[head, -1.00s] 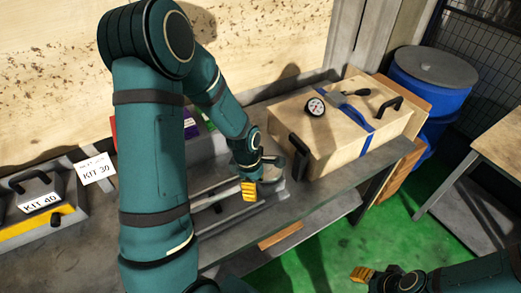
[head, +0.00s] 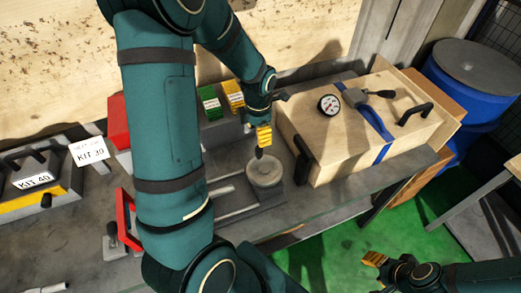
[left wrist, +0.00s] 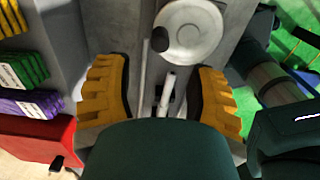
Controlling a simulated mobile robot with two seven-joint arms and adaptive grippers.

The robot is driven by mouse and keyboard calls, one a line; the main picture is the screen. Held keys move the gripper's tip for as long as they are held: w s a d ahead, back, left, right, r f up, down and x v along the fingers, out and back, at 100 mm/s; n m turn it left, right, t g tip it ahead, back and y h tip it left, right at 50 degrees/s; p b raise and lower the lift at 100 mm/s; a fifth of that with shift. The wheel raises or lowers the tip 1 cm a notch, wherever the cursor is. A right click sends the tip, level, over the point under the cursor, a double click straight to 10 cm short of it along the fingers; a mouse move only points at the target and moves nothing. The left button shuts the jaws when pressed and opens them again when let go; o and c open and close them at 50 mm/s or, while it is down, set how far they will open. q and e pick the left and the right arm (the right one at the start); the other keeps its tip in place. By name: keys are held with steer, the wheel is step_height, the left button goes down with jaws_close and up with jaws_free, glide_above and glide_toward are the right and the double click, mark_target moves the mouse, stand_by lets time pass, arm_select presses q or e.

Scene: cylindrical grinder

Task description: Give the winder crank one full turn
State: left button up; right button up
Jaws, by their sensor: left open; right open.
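The winder crank is a pale grey round disc (head: 265,173) with a dark upright knob (head: 258,152) near its rim, on a grey metal base on the bench. In the left wrist view the disc (left wrist: 198,32) is at the top, with the dark knob (left wrist: 160,39) at its left edge. My left gripper (head: 264,137) is just above and behind the knob in the head view. Its yellow fingers stand wide apart in the left wrist view (left wrist: 160,88), with nothing between them; the knob lies ahead of them. My right gripper (head: 374,259) is open and empty over the green floor.
A wooden case (head: 350,140) with a dial gauge, blue strap and black handles stands right of the crank. Green and yellow packs (head: 210,102) and a red box (head: 119,122) lie behind and left.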

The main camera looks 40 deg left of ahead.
mark_target(259, 148)
arm_select(q)
step_height(259, 148, down, 10)
steer(key=shift+r, duration=0.15)
stand_by(0.3)
jaws_close()
